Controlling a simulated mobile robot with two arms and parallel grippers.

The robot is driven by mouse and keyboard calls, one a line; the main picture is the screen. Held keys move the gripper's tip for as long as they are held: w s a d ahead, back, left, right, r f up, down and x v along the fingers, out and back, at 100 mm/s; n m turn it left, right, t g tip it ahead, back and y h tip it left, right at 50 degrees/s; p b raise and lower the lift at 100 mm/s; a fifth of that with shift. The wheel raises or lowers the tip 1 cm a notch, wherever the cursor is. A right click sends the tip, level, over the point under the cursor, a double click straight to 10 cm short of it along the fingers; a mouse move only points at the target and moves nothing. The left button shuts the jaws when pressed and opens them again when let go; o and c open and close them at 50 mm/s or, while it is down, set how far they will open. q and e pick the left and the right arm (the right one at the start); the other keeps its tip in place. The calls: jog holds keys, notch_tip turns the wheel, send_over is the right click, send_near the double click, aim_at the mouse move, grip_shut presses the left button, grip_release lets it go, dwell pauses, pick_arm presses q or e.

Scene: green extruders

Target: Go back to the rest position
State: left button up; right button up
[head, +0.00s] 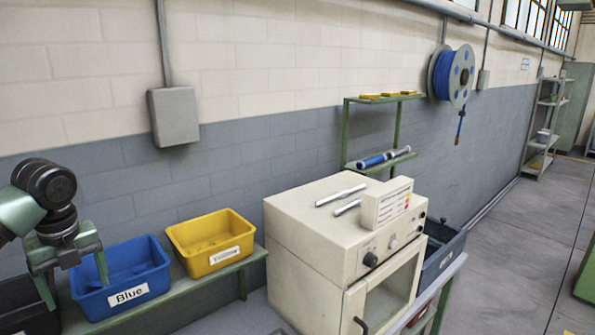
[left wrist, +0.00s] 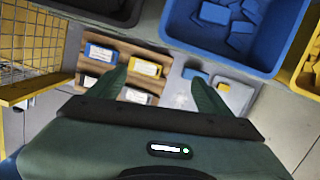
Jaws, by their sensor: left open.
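My left gripper (head: 77,292) hangs at the left of the head view, in front of and over the left side of the blue bin (head: 150,285) labelled "Blue". Its two green fingers are spread apart and nothing shows between them. In the left wrist view the gripper (left wrist: 162,84) also shows open, its fingers apart over a wooden board with blue and yellow labelled blocks (left wrist: 140,66) below. The blue bin in that view (left wrist: 188,38) holds several blue pieces. My right gripper is in neither view.
A yellow bin (head: 183,262) stands right of the blue one on a green bench. A black bin (head: 18,318) is at the left edge. A cream oven (head: 318,245) stands right of the bins. Yellow mesh (left wrist: 35,45) is at the wrist view's left. Open floor lies far right.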

pick_arm(q)
jog(key=s+d+f+n, duration=0.2)
jog(key=d+f+n, duration=0.1)
jog(key=d+f, duration=1.05)
jog(key=s+d+f+n+t+h, duration=0.2)
jog(key=s+d+f+n+h, duration=0.1)
jog(key=s+d+f+n, duration=0.85)
jog(key=s+a+f+n+y, duration=0.15)
jog(key=s+f+n, duration=0.25)
jog(key=s+n, duration=0.75)
jog(key=s+a+f+m+g+b, duration=0.15)
jog(key=f+b, duration=0.25)
jog(key=f, duration=1.3)
jog(key=s+f+m+t+b, duration=0.1)
jog(key=s+f+b, duration=0.25)
jog(key=f, duration=1.35)
jog(key=s+a+f+g+b, duration=0.1)
jog(key=s+f+b, duration=0.1)
jog(key=s+f, duration=0.6)
jog(key=s+a+f+b, duration=0.1)
jog(key=s+f+b, duration=0.2)
jog(key=s+f, duration=0.5)
notch_tip(320, 180, down, 5)
jog(key=shift+s+a+f+g, duration=0.1)
jog(key=shift+s+a+g, duration=0.05)
jog(key=shift+a+g, duration=0.25)
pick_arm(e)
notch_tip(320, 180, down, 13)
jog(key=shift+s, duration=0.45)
